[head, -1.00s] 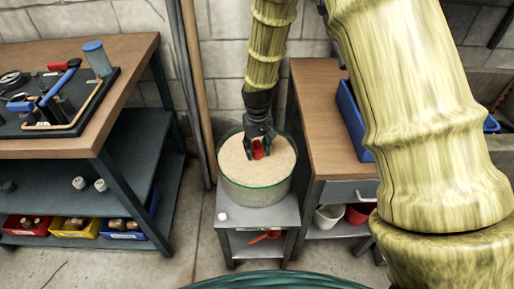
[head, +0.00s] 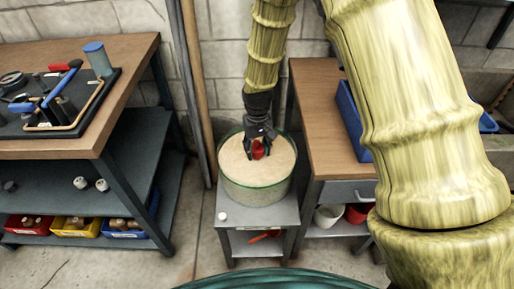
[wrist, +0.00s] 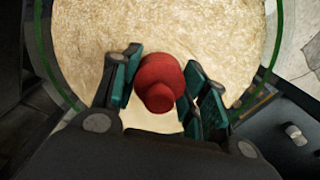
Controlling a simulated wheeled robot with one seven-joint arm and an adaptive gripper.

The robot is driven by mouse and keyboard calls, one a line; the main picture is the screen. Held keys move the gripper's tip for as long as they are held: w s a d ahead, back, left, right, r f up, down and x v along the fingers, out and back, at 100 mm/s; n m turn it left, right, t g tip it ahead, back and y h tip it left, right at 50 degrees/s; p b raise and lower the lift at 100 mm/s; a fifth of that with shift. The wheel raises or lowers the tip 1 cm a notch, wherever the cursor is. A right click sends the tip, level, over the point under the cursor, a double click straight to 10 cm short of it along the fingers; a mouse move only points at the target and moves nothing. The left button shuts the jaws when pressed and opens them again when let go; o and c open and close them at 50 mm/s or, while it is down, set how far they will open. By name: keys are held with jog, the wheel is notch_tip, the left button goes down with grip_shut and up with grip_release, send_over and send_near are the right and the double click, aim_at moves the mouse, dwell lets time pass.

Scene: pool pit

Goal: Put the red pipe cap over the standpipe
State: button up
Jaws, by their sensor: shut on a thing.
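The red pipe cap (wrist: 158,78) is between the two teal-padded fingers of my gripper (wrist: 158,90) in the wrist view. In the head view the red cap (head: 258,150) shows at the tip of my gripper (head: 260,148), which points down. My gripper is shut on the cap over the round tub of pale sandy filling (head: 240,185), which has a green rim. The standpipe is not clearly visible in either view; I cannot tell whether the cap hides it.
The tub stands on a small grey stand (head: 285,212) with a white round piece (head: 222,216) at its corner. A workbench (head: 125,55) with tools is at left. A wooden-topped table (head: 318,115) with a blue bin (head: 352,120) is close at right.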

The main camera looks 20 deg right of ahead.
aim_at(257, 143)
jog(key=shift+f, duration=0.55)
jog(key=o, duration=0.6)
jog(key=shift+o, duration=0.2)
jog(key=shift+r, duration=0.15)
jog(key=shift+r+p, duration=4.7)
jog(key=shift+r, duration=0.7)
